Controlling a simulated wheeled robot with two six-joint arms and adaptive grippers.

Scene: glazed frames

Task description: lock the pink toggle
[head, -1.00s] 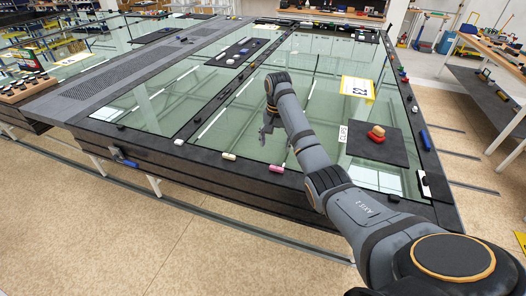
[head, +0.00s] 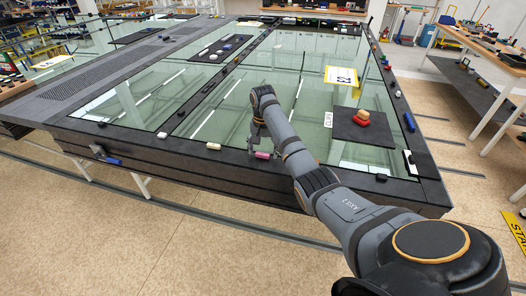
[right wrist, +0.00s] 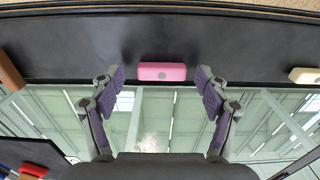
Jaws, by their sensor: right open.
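The pink toggle (head: 263,155) sits on the dark front rail of the large glazed frame in the head view. In the right wrist view the pink toggle (right wrist: 162,72) lies lengthwise across the picture, between the fingertips but apart from both. My right gripper (right wrist: 160,77) is open and empty, one purple-padded finger on each side of the toggle. In the head view the right gripper (head: 256,138) is just behind the toggle, over the glass edge, partly hidden by my arm. My left gripper is not in view.
A cream toggle (head: 213,146) and a white one (head: 161,135) sit further left on the rail. A brown piece (right wrist: 10,73) shows at the wrist view's left edge.

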